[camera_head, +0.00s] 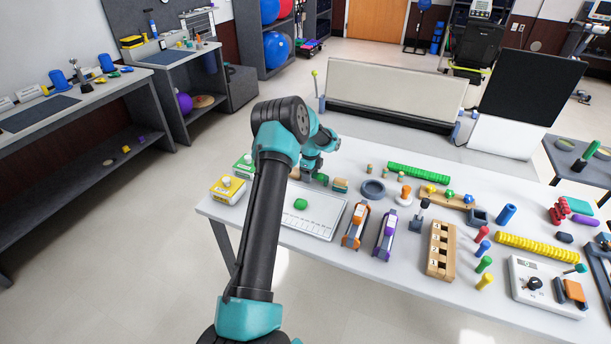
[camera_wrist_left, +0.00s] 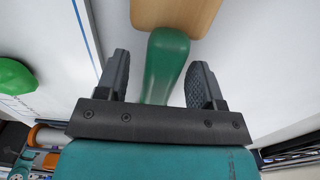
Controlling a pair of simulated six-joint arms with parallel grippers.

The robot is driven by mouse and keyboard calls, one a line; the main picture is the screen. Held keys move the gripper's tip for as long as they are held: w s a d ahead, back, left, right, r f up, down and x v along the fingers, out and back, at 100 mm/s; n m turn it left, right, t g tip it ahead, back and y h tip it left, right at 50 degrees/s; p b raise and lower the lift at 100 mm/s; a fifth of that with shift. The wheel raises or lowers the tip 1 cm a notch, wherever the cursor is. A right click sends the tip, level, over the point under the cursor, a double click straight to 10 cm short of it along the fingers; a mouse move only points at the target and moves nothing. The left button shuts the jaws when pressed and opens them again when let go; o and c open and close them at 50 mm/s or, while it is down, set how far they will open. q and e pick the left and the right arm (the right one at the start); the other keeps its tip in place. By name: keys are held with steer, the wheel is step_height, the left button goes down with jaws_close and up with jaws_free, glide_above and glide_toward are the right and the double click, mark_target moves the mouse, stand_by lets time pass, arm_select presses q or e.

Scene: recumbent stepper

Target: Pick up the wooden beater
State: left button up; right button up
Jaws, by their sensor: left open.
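The wooden beater shows in the left wrist view as a pale wooden head (camera_wrist_left: 176,13) with a green handle (camera_wrist_left: 167,60). In the head view, only a bit of its wooden head (camera_head: 295,174) shows beside my arm; the rest is hidden. My left gripper (camera_wrist_left: 160,66) is open, with one finger on each side of the green handle and visible gaps between. My right gripper is not in view.
A green lump (camera_head: 301,204) lies on a white board (camera_head: 322,222) near the gripper. Yellow boxes (camera_head: 228,189) stand at the table's left end. Orange (camera_head: 356,226) and purple (camera_head: 385,234) tools, a grey ring (camera_head: 373,190) and wooden blocks (camera_head: 340,186) are to the right.

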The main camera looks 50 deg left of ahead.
arm_select(q)
steer(key=shift+c, duration=0.3)
jaws_close()
stand_by(0.4)
